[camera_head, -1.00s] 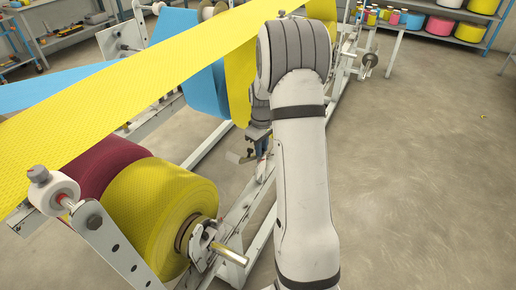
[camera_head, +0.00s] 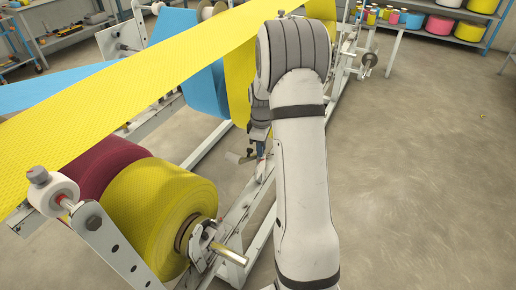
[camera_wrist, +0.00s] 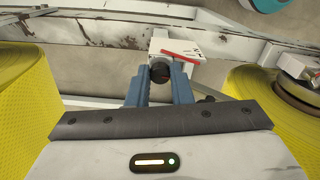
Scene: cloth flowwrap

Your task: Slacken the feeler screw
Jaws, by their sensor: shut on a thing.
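My gripper (camera_wrist: 160,82) shows in the wrist view with its blue-grey fingers shut on a dark round knob, the feeler screw (camera_wrist: 160,71). The screw sits at the near side of a small white plate (camera_wrist: 189,57) that carries a red pointer (camera_wrist: 181,54) and small dark marks. The finger tips partly hide the screw, and its thread is not visible. In the head view my gripper (camera_head: 261,152) is small beside the machine frame, partly hidden by my arm. The screw cannot be made out there.
Yellow rolls stand close on both sides in the wrist view, left (camera_wrist: 25,100) and right (camera_wrist: 262,110). A white frame rail (camera_head: 240,215) runs below my gripper in the head view. A yellow web (camera_head: 110,85) stretches across above. The floor at right is clear.

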